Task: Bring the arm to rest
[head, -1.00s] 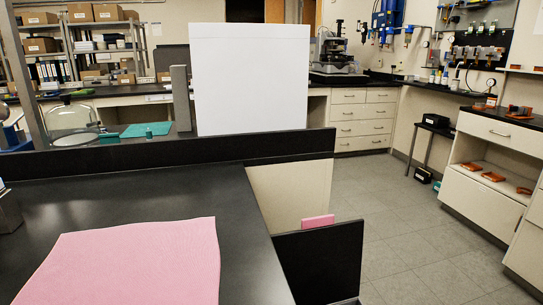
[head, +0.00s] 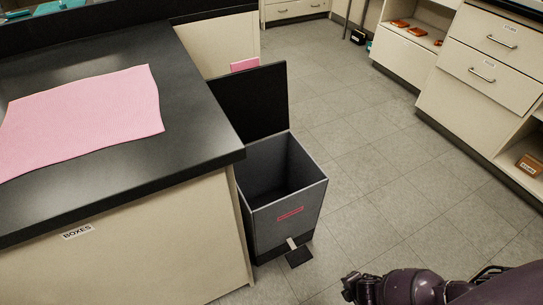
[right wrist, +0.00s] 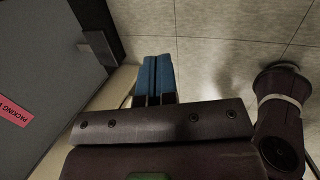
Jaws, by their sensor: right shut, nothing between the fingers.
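My right gripper (right wrist: 155,78) shows in the right wrist view with its two blue fingers together and nothing between them. It points down over the floor, beside a grey bin (right wrist: 50,62) with a red label that is partly cut off. In the head view part of my purple right arm (head: 410,287) enters at the bottom right corner, and its fingers are not visible there. My left gripper is in neither current view.
The grey bin (head: 289,225) stands against the bench end, its black lid (head: 248,103) raised and its inside dark. A pink mat (head: 90,115) lies on the black bench top (head: 195,112). Drawers (head: 490,60) stand at the right. The tiled floor (head: 375,150) between is clear.

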